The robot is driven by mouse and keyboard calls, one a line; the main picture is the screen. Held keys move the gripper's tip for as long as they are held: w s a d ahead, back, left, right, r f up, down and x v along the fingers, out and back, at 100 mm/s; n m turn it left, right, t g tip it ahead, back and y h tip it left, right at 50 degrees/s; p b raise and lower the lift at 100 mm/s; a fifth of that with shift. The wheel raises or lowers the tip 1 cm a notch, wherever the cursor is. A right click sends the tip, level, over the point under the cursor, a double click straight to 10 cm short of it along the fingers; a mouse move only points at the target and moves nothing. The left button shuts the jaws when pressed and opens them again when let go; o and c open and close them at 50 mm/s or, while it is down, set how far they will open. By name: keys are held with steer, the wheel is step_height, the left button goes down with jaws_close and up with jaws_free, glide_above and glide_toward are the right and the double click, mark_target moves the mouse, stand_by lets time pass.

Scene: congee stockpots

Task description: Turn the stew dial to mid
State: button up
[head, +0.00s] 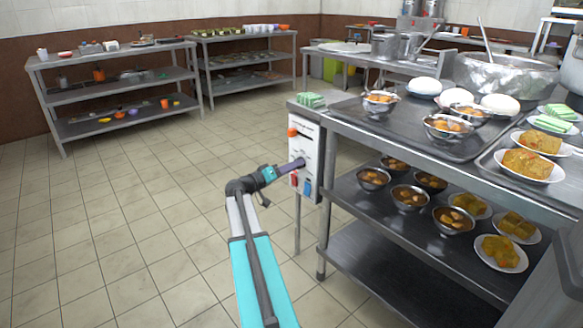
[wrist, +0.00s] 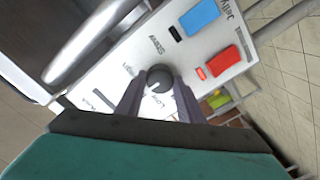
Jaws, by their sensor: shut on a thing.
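The stew dial (wrist: 159,73) is a round dark grey knob on a white control panel (head: 305,150). In the wrist view the panel (wrist: 125,70) carries a "Stew" label above the dial and smaller labels around it, one reading "Low". A small pale mark on the dial faces the "Low" side. My gripper (wrist: 160,88) is shut on the dial, one finger on each side. In the head view my gripper (head: 298,163) reaches the panel from the left and hides the dial.
A blue switch (wrist: 200,16) and a red switch (wrist: 223,38) sit on the panel near the dial. The steel counter (head: 345,127) with food bowls stands to the right. The tiled floor (head: 120,220) at left is clear.

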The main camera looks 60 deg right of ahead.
steer(key=shift+w+d, duration=0.15)
steer(key=o, duration=1)
steer(key=shift+o, duration=0.3)
steer(key=shift+a, duration=0.2)
steer(key=p+v, duration=0.3)
steer(key=v, duration=1)
steer(key=shift+a, duration=0.25)
